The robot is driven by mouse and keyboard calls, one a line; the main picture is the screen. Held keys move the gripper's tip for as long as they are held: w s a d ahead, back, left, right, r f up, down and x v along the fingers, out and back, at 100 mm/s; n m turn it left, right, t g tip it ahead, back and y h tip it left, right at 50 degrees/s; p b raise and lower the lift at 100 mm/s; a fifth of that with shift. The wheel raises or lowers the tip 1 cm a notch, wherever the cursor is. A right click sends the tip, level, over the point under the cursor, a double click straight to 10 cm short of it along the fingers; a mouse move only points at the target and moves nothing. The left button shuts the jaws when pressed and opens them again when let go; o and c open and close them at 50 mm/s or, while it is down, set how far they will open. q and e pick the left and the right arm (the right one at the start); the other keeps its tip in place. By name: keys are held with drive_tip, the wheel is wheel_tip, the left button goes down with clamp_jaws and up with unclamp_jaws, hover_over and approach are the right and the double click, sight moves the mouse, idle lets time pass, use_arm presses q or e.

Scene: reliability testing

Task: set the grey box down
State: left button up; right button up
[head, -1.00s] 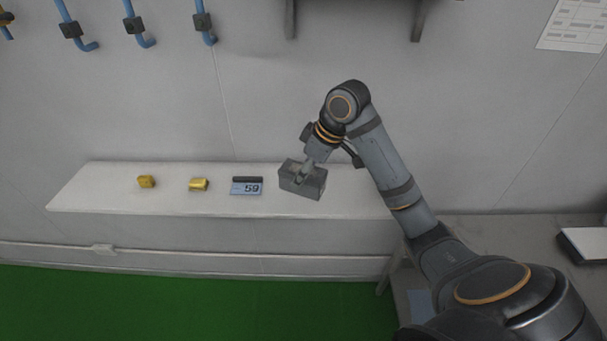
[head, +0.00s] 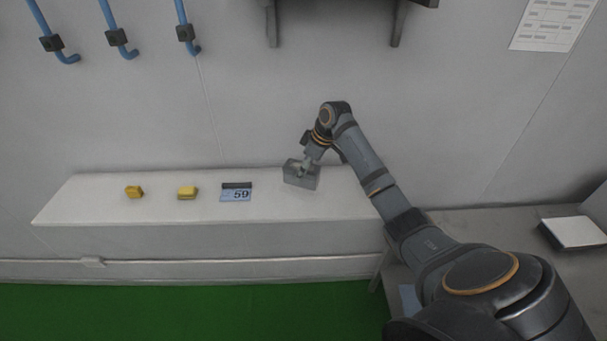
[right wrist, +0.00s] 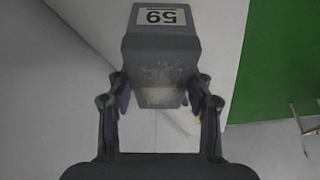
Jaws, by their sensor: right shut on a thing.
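The grey box (head: 301,182) is over the right part of the white shelf (head: 90,205). I cannot tell whether it touches the surface. My right gripper (head: 305,167) is shut on it from above. In the right wrist view the box (right wrist: 160,58) sits between the two fingers (right wrist: 160,92), with a "59" label on one face and a worn, pale patch nearby. A blue card marked "59" with a dark strip (head: 236,195) is on the shelf, left of the box. My left gripper is not in view.
Two yellow blocks, one far left (head: 134,192) and one nearer the card (head: 187,192), lie on the shelf. The shelf between the card and the box is clear. A grey table (head: 470,225) stands at the right. Blue hooks hang on the wall (head: 120,40).

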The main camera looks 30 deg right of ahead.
drive_tip(key=shift+w+d+f, duration=0.1)
drive_tip(key=shift+w, duration=0.05)
wheel_tip(320, 180, down, 2)
drive_tip(key=shift+w+f+p, duration=0.1)
drive_tip(key=shift+f+p, duration=0.1)
drive_tip(key=shift+p, duration=0.8)
drive_tip(key=shift+d+f, duration=0.1)
drive_tip(key=shift+f, duration=0.3)
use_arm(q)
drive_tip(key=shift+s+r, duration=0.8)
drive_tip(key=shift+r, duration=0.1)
use_arm(e)
drive_tip(key=shift+f, duration=0.15)
drive_tip(key=shift+f, duration=0.1)
drive_tip(key=o, duration=1.5)
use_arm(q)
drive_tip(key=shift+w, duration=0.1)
use_arm(e)
drive_tip(key=shift+o, duration=0.2)
